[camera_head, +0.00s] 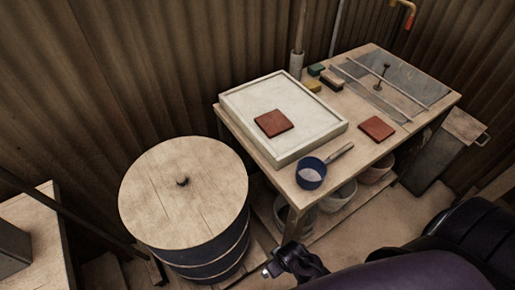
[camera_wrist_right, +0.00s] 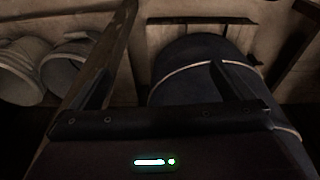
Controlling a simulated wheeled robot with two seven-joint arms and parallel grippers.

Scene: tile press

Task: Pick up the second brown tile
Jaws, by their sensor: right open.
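One reddish-brown tile (camera_head: 273,123) lies on the white, raised-rim board (camera_head: 240,104) on the table. Another reddish-brown tile (camera_head: 377,129) lies flat on the bare wood to the right of the board. My right gripper (camera_head: 284,264) is low in front of the table, beside the barrel and well away from both tiles. In the right wrist view its jaws (camera_wrist_right: 165,78) are apart with nothing between them, and neither tile shows there. My left gripper is not in view.
A lidded blue barrel (camera_head: 185,192) stands left of the table (camera_head: 300,199). A blue pan with pale powder (camera_head: 312,173) sits at the table's front edge. Small blocks (camera_head: 331,80) and a metal plate with a knob (camera_head: 403,78) are behind. Bowls (camera_head: 338,195) sit underneath.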

